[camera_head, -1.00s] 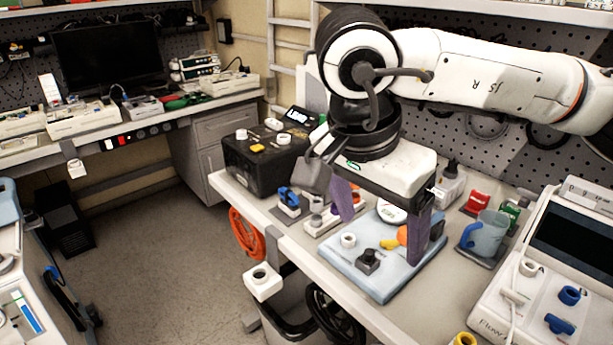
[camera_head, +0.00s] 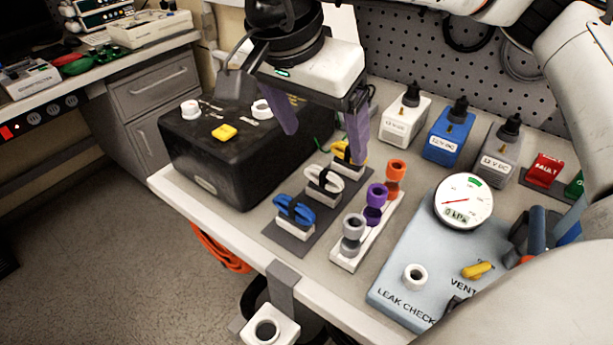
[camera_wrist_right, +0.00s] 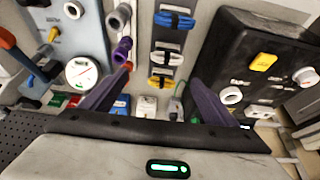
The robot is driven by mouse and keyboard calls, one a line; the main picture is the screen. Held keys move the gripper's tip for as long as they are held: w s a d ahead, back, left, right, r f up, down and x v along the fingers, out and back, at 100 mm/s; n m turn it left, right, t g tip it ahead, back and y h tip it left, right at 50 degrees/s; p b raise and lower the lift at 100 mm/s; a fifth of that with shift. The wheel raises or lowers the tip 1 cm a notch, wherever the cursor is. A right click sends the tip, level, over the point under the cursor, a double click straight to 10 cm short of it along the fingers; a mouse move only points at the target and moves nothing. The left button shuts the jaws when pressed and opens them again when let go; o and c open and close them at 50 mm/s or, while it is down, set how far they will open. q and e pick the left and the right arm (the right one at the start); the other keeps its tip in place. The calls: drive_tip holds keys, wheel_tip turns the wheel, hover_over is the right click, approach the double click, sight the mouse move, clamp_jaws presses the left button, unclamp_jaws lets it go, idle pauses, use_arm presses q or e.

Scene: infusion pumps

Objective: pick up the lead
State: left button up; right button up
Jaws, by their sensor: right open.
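Three coiled leads lie in a row on a grey mat (camera_head: 296,240): a blue lead (camera_head: 294,210), a white lead (camera_head: 324,180) and a yellow lead (camera_head: 347,154). They also show in the right wrist view: blue (camera_wrist_right: 174,20), white (camera_wrist_right: 167,57) and yellow (camera_wrist_right: 160,83). My right gripper (camera_head: 324,136) has purple fingers, spread open and empty. In the head view it hangs above the far end of the row, one finger overlapping the yellow lead. In the right wrist view the yellow lead shows between the fingertips. My left gripper is not in view.
A black box (camera_head: 215,165) stands left of the mat. A white rack (camera_head: 346,262) with grey, purple and orange connectors is close on the right. The leak check board (camera_head: 395,290) with a gauge is beyond it. Several power adapters (camera_head: 447,135) stand behind.

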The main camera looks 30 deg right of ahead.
drive_tip(key=b, duration=0.1)
hover_over(325, 170)
drive_tip(key=s+a, duration=0.2)
drive_tip(key=f, duration=0.5)
drive_tip(key=shift+w+d+f, duration=0.15)
drive_tip(key=shift+w+f, duration=0.1)
drive_tip(key=shift+w+x, duration=0.1)
drive_tip(key=shift+x, duration=1.45)
drive_tip(key=shift+w+x, duration=0.15)
drive_tip(key=shift+x, duration=1.35)
drive_tip(key=shift+a, duration=0.25)
drive_tip(key=c, duration=1.2)
